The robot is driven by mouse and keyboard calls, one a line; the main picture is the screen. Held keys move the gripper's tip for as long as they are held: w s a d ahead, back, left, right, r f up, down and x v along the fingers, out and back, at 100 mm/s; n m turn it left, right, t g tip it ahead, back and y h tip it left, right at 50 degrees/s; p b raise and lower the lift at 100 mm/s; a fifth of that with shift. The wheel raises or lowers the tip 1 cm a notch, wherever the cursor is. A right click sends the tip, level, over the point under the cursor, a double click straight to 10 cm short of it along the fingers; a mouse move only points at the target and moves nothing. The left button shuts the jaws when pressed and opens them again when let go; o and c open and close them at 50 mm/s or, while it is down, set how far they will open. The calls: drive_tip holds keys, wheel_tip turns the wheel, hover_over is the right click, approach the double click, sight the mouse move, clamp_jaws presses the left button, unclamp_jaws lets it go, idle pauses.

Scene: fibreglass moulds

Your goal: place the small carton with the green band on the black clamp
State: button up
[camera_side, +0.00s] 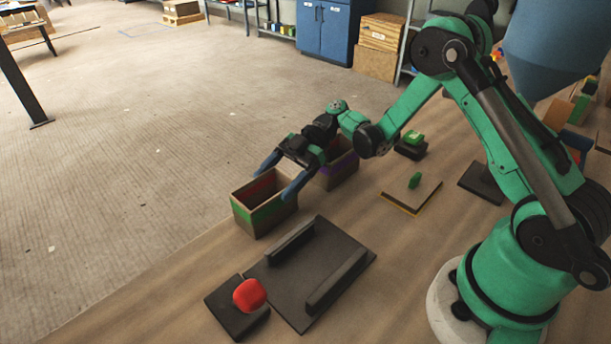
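The small carton with the green band (249,215) is an open-topped brown box standing upright near the table's far left edge; its inside looks dark red. My gripper (275,186) is over its back right side with its two blue fingers spread wide. One fingertip is by the back rim, the other by the right corner; I cannot tell whether they touch the carton. A dark plate with two raised parallel bars (318,262), which looks like the black clamp, lies just in front and to the right. No carton is between its bars.
A carton with a purple band (341,172) stands close behind my gripper. A red knob (249,294) sits on a dark block (224,307) touching or near the clamp.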

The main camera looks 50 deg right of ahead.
drive_tip(key=c, duration=0.4)
drive_tip(key=shift+r, duration=0.2)
